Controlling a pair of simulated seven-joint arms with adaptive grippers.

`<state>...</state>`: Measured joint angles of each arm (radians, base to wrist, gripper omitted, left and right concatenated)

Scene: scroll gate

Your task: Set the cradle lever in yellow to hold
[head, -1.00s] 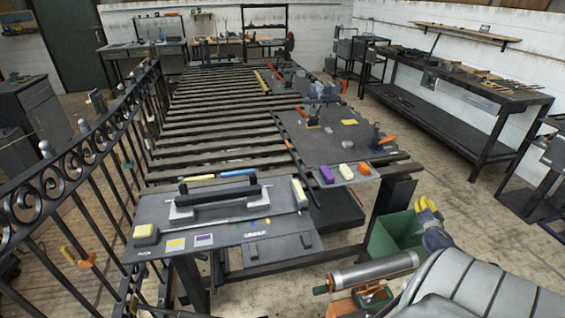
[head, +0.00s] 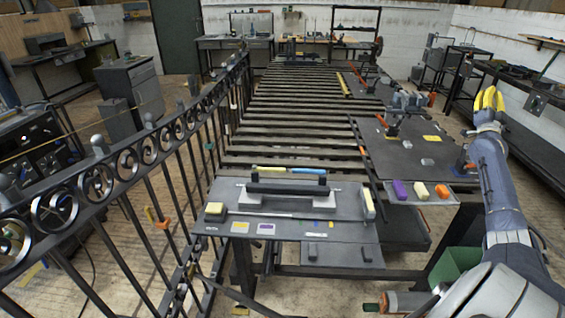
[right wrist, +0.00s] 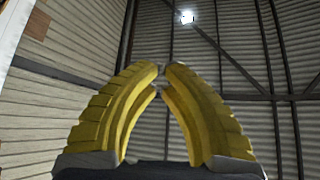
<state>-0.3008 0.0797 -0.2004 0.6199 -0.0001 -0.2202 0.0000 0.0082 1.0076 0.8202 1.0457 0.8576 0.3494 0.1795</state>
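A grey panel (head: 200,244) at the front of the slatted bench carries a black bar (head: 287,189) on two pale supports. A yellow label (head: 240,227) and a purple label (head: 265,229) lie at its front, with a yellow block (head: 215,209) at its left. A second grey plate (head: 400,155) behind right has small upright levers, one black and orange (head: 391,128), and a yellow label (head: 431,139). I cannot tell which part is the cradle lever. My right gripper (head: 489,98) is raised at the right, away from both panels. In the right wrist view its yellow fingertips (right wrist: 161,70) nearly meet, with nothing between. My left gripper is not in view.
A black scrolled gate (head: 150,150) runs along the left. Purple (head: 400,190), cream (head: 421,191) and orange (head: 442,191) blocks sit on the second plate's front ledge. A green bin (head: 455,262) stands below right. The air above the slats is clear.

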